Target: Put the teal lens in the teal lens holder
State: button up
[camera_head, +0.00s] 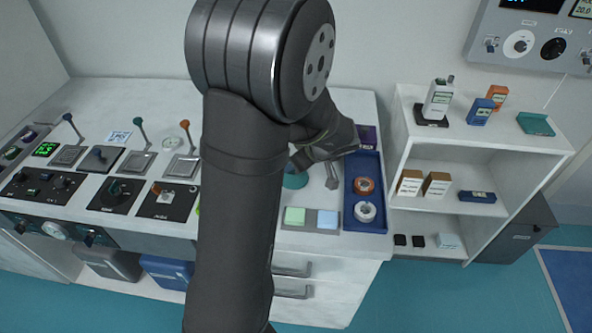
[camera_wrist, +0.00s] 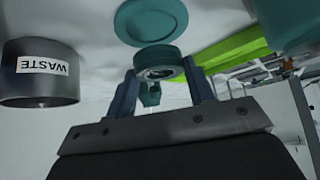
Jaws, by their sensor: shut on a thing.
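My gripper (camera_wrist: 162,72) is shut on the teal lens (camera_wrist: 172,72), a thick teal ring with a clear middle held between the fingertips. A small teal piece (camera_wrist: 150,95) shows between the fingers; I cannot tell which thing it belongs to. A round teal disc (camera_wrist: 150,20), apparently the teal lens holder's base, lies on the bench just beyond the lens in the inverted wrist view. In the head view a teal round part (camera_head: 295,180) shows beside my arm, and the lens and fingertips are hidden. I cannot tell whether lens and holder touch.
A grey WASTE bin (camera_wrist: 40,82) stands left in the wrist view, with a bright green strip (camera_wrist: 232,48) on the right. A blue tray (camera_head: 363,188) holds an orange ring and a white ring. Light green and blue pads (camera_head: 310,218) lie near the bench's front edge.

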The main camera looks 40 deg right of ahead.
jog(key=shift+f, duration=1.85)
jog(key=o, duration=1)
jog(key=shift+f, duration=0.1)
jog(key=v, duration=1.2)
jog(key=shift+s, duration=0.15)
